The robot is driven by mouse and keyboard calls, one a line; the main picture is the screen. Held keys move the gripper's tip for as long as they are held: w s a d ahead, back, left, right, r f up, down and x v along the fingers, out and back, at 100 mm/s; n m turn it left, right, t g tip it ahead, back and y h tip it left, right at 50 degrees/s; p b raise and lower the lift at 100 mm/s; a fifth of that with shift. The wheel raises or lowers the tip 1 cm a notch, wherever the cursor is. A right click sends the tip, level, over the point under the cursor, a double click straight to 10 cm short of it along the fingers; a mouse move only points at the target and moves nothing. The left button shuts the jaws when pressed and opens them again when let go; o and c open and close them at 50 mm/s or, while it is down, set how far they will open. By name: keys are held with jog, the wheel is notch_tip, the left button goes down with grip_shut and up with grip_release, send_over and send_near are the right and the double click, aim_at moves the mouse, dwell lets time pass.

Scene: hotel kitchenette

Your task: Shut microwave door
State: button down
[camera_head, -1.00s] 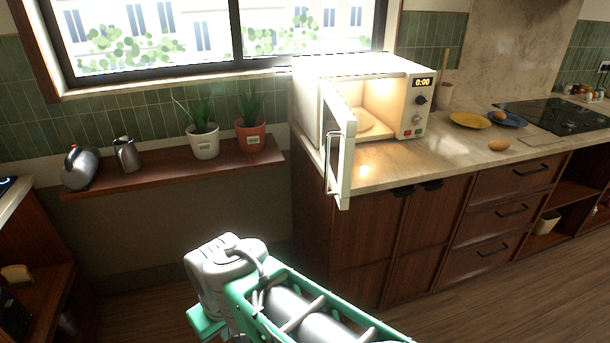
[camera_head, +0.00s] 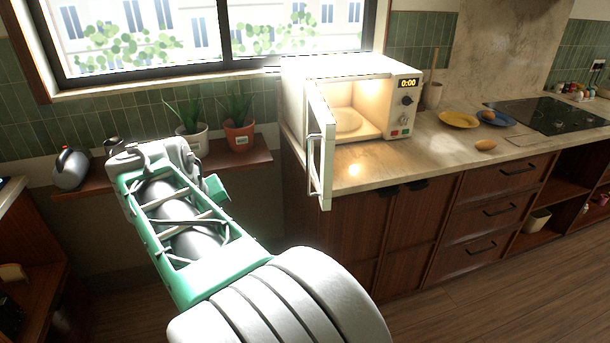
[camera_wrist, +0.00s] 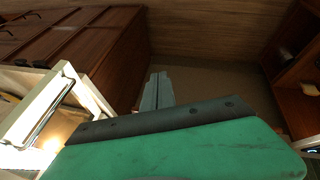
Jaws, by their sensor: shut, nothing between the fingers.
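The white microwave (camera_head: 350,70) stands on the counter, its lit interior showing a round plate. Its door (camera_head: 318,150) is wide open, swung out toward me on the left, with a metal handle (camera_head: 311,165) on its outer face. In the wrist view, the open door (camera_wrist: 38,108) is at the left edge. My gripper (camera_wrist: 160,78) is shut and empty there, pointing past the door toward the floor and apart from it. In the head view, my arm reaches up to the left of the door, and the fingertips are not clearly visible.
A shelf (camera_head: 258,158) left of the microwave holds a white plant pot (camera_head: 196,142), an orange plant pot (camera_head: 239,137) and a kettle (camera_head: 71,168). Yellow (camera_head: 458,120) and blue (camera_head: 505,121) plates sit right of the microwave. Open floor lies before the cabinets.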

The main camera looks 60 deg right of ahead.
jog(key=s+d+r+m+g+h, duration=0.1)
jog(key=s+d+r+m+g, duration=0.25)
jog(key=d, duration=0.65)
jog(key=m, duration=0.3)
send_near(322, 188)
jog(key=shift+n+g+h, duration=0.25)
jog(key=shift+n+h, duration=0.1)
jog(key=shift+h, duration=0.15)
jog(key=x, duration=0.5)
jog(key=shift+w+a+f, duration=0.3)
jog(key=shift+w+f, duration=0.05)
jog(key=shift+w, duration=0.05)
jog(key=shift+s, duration=0.1)
